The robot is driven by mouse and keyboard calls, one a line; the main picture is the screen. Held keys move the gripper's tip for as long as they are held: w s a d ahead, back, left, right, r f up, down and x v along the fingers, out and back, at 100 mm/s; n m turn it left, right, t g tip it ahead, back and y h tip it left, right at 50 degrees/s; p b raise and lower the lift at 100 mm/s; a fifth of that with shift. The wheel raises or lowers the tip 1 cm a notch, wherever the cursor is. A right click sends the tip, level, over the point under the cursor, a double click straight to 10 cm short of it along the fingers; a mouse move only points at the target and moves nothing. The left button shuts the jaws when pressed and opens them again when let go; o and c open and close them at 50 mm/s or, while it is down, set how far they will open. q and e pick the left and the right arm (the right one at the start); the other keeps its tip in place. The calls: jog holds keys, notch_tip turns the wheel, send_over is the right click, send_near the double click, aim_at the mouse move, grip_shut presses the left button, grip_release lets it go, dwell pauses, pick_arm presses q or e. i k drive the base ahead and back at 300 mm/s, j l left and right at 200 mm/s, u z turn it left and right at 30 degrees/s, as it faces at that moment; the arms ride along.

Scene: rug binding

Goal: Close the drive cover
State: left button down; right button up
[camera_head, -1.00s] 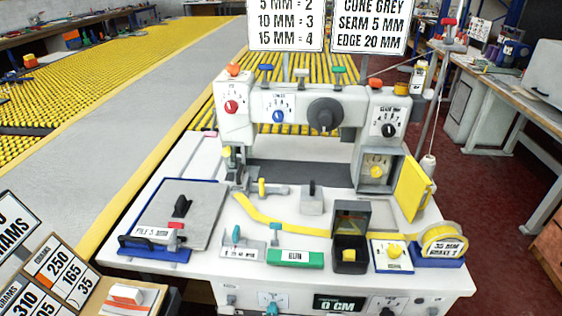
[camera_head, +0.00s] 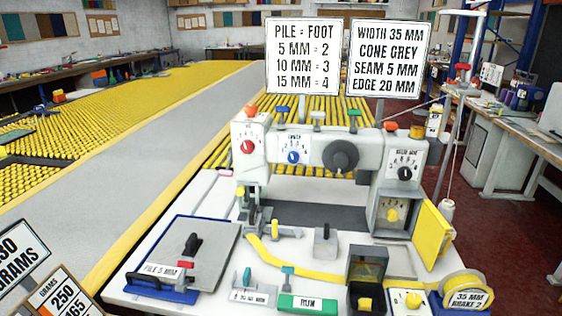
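The drive cover appears to be the yellow panel (camera_head: 432,234) at the right side of the sewing machine (camera_head: 340,152). It stands swung open to the right, beside a grey box-like recess (camera_head: 398,212) with a yellow knob (camera_head: 392,214) and a dial inside. Neither of my grippers shows in the head view.
A yellow tape roll (camera_head: 466,287) sits front right of the open panel. A green RUN block (camera_head: 307,303), a grey clamp plate (camera_head: 195,252) and yellow binding tape (camera_head: 290,268) lie on the white table. Two sign boards (camera_head: 302,58) stand behind the machine.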

aim_at(431, 229)
jog(key=l+u, duration=0.15)
jog(key=l, duration=0.75)
jog(key=k+l+u, duration=0.15)
jog(key=l, duration=0.75)
jog(key=l+u, duration=0.25)
jog(key=l, duration=1.4)
jog(key=i+j+u, duration=0.15)
jog(key=j, duration=0.2)
jog(key=k, duration=0.05)
